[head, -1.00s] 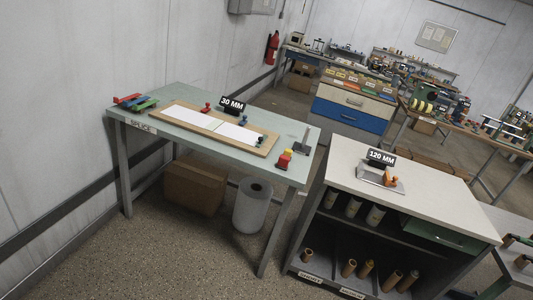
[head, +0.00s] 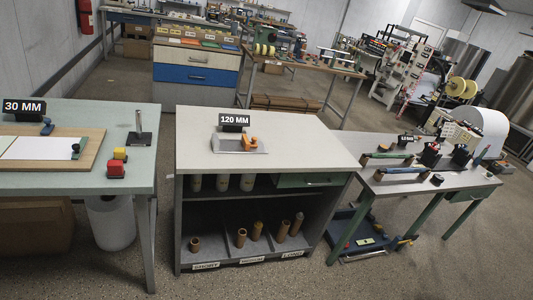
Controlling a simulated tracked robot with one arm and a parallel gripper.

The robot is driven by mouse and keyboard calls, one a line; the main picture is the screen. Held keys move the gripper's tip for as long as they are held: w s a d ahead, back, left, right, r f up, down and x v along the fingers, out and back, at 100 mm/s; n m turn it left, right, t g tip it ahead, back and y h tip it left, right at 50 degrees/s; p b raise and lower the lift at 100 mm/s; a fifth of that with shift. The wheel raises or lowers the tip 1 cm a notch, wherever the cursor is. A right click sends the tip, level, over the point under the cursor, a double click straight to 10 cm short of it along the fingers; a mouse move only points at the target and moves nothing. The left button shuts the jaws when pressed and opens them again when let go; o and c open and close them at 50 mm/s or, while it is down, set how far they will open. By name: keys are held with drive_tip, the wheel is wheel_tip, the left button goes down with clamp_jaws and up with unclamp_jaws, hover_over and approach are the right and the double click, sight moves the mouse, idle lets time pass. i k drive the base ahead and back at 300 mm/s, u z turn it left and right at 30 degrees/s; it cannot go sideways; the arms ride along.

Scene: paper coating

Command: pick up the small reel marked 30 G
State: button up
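I cannot make out a reel marked 30 G. Several small yellow and green reels (head: 264,50) stand on the wooden bench (head: 290,62) at the back, left of centre. They are too small for any marking to be read. Larger yellow reels (head: 461,87) show on a machine at the far right. My gripper is not in view.
A white-topped cabinet (head: 290,128) marked 120 MM stands in the middle. A pale green table (head: 140,180) is at left, a grey bench (head: 455,178) with rollers at right. A blue and white drawer unit (head: 196,76) stands behind. Speckled floor lies in front.

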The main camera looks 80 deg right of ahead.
sight(195, 179)
drive_tip(key=z, duration=1.95)
drive_tip(key=k, duration=0.45)
drive_tip(key=i, duration=0.5)
drive_tip(key=u, duration=0.15)
